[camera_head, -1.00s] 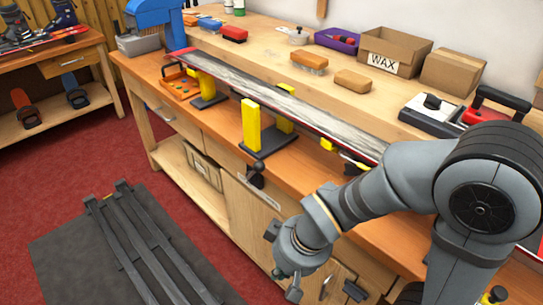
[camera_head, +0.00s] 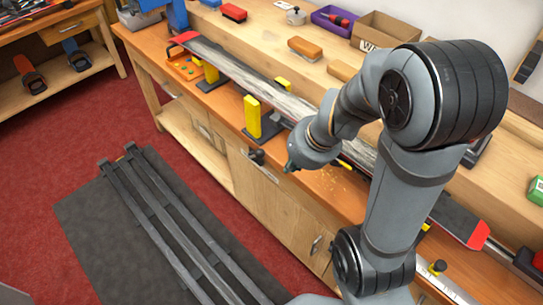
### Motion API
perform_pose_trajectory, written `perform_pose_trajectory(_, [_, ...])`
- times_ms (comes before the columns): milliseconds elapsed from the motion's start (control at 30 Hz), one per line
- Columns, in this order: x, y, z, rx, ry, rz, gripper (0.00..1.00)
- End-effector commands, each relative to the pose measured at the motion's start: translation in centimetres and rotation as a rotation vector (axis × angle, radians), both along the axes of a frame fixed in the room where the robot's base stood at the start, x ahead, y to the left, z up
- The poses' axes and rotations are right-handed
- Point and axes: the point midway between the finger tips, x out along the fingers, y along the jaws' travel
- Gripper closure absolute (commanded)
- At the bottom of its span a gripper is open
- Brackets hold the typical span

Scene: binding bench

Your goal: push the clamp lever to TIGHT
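A clamp with an upright yellow jaw (camera_head: 252,116) stands on the front part of the bench, beside the long ski (camera_head: 240,70). The clamp lever (camera_head: 256,157) is a dark handle with a rounded end, hanging at the bench's front edge below the yellow jaw. No TIGHT marking is readable. My gripper (camera_head: 290,165) is just right of the lever, pointing down and left, with a small gap seen between them. Its fingers are small, dark and partly hidden by the wrist, so I cannot tell whether they are open.
The bench's front drawers and doors (camera_head: 271,195) lie below the lever. An orange tray (camera_head: 184,68) sits at the bench's far left end. A dark floor mat (camera_head: 100,225) with long grey rails lies in front. My arm hides part of the ski and bench.

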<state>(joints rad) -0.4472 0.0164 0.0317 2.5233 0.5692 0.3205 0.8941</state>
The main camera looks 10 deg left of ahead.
Motion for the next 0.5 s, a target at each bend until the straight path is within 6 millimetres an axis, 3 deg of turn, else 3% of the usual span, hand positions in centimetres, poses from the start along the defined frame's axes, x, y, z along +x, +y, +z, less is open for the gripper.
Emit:
perform_pose_trajectory(300, [0.55, 0.97, 0.50, 0.247, 0.240, -0.753, 1.00])
perform_pose_trajectory(500, [0.59, 0.96, 0.52, 0.319, 0.327, -1.009, 1.00])
